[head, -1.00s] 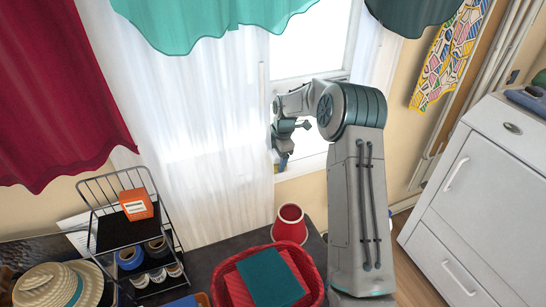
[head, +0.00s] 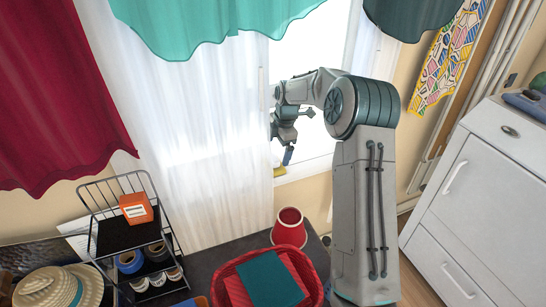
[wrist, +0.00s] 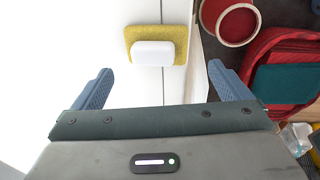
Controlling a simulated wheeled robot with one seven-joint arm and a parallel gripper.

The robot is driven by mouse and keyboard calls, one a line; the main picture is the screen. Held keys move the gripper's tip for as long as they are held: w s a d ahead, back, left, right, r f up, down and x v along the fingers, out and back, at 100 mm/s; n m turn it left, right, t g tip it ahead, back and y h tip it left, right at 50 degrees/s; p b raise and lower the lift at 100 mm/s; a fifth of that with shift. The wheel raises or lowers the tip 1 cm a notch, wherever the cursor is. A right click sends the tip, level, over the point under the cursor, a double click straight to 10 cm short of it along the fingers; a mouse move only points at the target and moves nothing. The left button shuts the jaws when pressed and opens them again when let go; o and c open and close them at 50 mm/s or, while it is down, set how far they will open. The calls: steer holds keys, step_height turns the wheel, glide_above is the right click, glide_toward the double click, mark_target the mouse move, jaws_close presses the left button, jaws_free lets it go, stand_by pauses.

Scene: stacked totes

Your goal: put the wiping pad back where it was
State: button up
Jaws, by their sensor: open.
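The wiping pad (wrist: 152,53) is yellow with a white block-shaped grip on top. In the wrist view it lies on a white surface by the window, across a thin seam and close to the surface's right edge. In the head view only a small yellow part of the pad (head: 279,171) shows at the sill, below my gripper (head: 284,150). In the wrist view my gripper (wrist: 160,78) is open, its two blue fingers wide apart with nothing between them. The pad is beyond the fingertips and looks clear of both.
A red basket (head: 313,262) with a teal item and a red cup (head: 290,226) stand on the dark table below the window. A black rack (head: 125,232) holds an orange box. Sheer white curtains (head: 200,130) hang just left of my gripper. A white cabinet (head: 480,180) is at right.

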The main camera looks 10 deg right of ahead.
steer(key=r, duration=0.5)
steer(key=shift+s+d+r, duration=0.3)
steer(key=shift+s+d, duration=0.05)
steer(key=shift+w, duration=0.1)
stand_by(0.8)
